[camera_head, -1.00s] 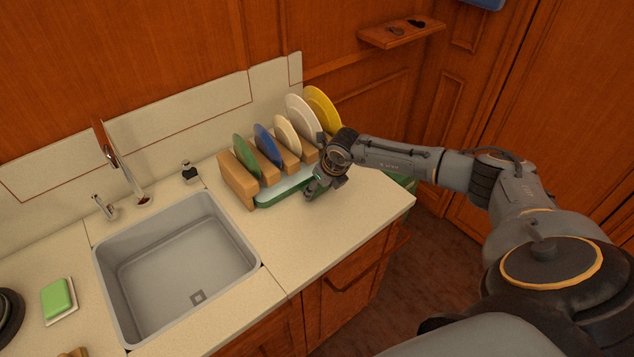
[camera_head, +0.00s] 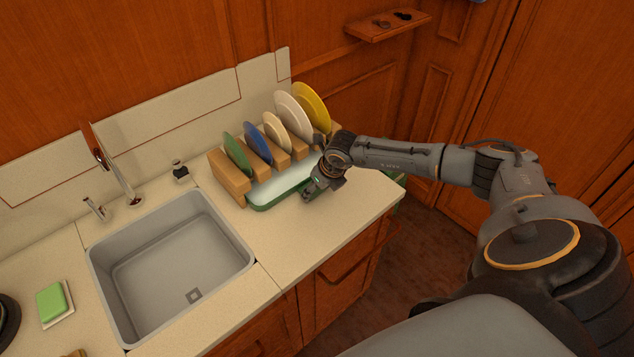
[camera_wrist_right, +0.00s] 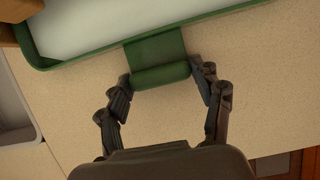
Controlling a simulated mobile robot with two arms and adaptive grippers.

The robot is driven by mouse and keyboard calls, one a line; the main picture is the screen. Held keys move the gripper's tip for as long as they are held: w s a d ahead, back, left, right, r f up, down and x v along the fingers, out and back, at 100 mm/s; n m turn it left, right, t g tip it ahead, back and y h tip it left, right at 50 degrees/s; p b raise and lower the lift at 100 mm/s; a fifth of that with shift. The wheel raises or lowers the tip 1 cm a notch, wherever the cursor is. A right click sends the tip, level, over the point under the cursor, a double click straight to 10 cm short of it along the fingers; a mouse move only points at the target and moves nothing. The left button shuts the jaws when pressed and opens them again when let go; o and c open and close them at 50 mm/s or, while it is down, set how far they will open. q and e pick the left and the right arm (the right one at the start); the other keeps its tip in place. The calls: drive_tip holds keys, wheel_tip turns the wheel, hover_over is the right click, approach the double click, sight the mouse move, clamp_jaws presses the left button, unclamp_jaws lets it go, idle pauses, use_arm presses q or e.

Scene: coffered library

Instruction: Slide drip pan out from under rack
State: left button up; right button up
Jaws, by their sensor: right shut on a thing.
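The drip pan (camera_head: 262,207) is a shallow tray with a green rim and a pale inside. Its front part sticks out from under the wooden dish rack (camera_head: 229,178), and its back part is hidden beneath the rack and plates. In the right wrist view, the pan's rim (camera_wrist_right: 84,57) has a green tab-like handle (camera_wrist_right: 160,76) at the front. My right gripper (camera_head: 313,193) is shut on this handle, with its fingertips on either side, low over the counter. My left gripper is not in view.
The rack holds several plates, among them a green plate (camera_head: 238,155) and a yellow plate (camera_head: 312,105). A sink (camera_head: 170,265) lies to the left. The counter (camera_head: 290,240) in front of the pan is clear to its edge. A green sponge (camera_head: 52,303) sits far left.

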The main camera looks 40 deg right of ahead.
sight(349, 224)
drive_tip(key=shift+s+d+p, duration=0.2)
drive_tip(key=shift+s+p, duration=0.6)
drive_tip(key=shift+s, duration=1.6)
drive_tip(key=shift+s+p, duration=0.3)
drive_tip(key=shift+s, duration=0.75)
drive_tip(key=shift+s+d, duration=0.15)
drive_tip(key=shift+s, duration=1.1)
drive_tip(key=shift+s+d+p, duration=0.2)
drive_tip(key=shift+s+p, duration=0.35)
drive_tip(key=shift+s, duration=1.65)
